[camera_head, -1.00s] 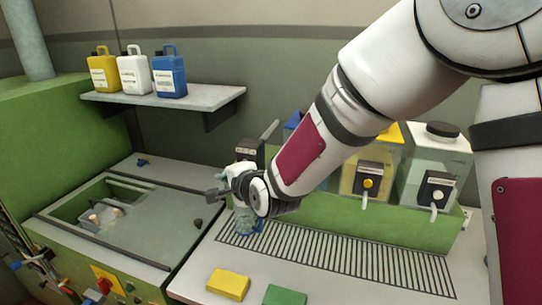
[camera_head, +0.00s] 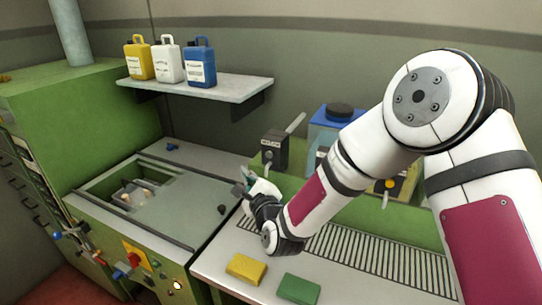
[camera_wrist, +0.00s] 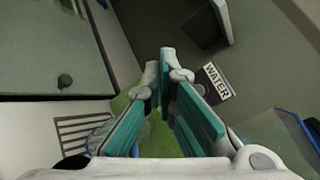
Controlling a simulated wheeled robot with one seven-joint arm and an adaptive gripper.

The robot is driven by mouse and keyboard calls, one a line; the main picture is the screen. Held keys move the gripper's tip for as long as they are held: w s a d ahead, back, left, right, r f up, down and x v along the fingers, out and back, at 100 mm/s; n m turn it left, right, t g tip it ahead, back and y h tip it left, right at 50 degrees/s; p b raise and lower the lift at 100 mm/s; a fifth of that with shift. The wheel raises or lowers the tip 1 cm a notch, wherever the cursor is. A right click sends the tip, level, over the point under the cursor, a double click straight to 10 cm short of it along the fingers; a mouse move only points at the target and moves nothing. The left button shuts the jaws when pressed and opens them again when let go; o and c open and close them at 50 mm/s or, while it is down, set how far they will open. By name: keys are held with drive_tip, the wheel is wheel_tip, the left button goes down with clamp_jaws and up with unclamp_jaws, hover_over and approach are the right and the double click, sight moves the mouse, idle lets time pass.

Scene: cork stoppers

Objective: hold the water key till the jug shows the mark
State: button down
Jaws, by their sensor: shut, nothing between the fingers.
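The water tap (camera_head: 273,152) is a dark block with a grey lever, the water key (camera_head: 295,123), slanting up to the right. Its WATER label (camera_wrist: 216,83) shows right of my fingers in the wrist view. My gripper (camera_head: 241,187) is shut and empty, below and left of the tap and apart from the lever. In the wrist view my gripper (camera_wrist: 166,72) has its teal-padded fingers converging at the tips. The clear jug (camera_wrist: 98,138) is only partly seen at lower left in the wrist view, over the drain grate; its mark and water level cannot be read.
A blue-topped tank (camera_head: 335,125) and a yellow dispenser stand right of the tap, partly behind my arm. A yellow block (camera_head: 246,268) and a green block (camera_head: 298,289) lie in front of the drain grate (camera_head: 380,262). Several jugs stand on the wall shelf (camera_head: 225,90).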

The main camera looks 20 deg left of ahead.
sight(269, 155)
drive_tip(key=w+b, duration=0.4)
drive_tip(key=w, duration=0.4)
drive_tip(key=shift+w+d, duration=0.3)
drive_tip(key=shift+w, duration=0.1)
drive_tip(key=shift+w+b, duration=0.1)
drive_tip(key=shift+b, duration=0.2)
idle(1.0)
drive_tip(key=shift+w, duration=0.3)
drive_tip(key=shift+w+d+b, duration=0.1)
drive_tip(key=shift+w+b, duration=0.35)
drive_tip(key=shift+b, duration=0.1)
idle(4.7)
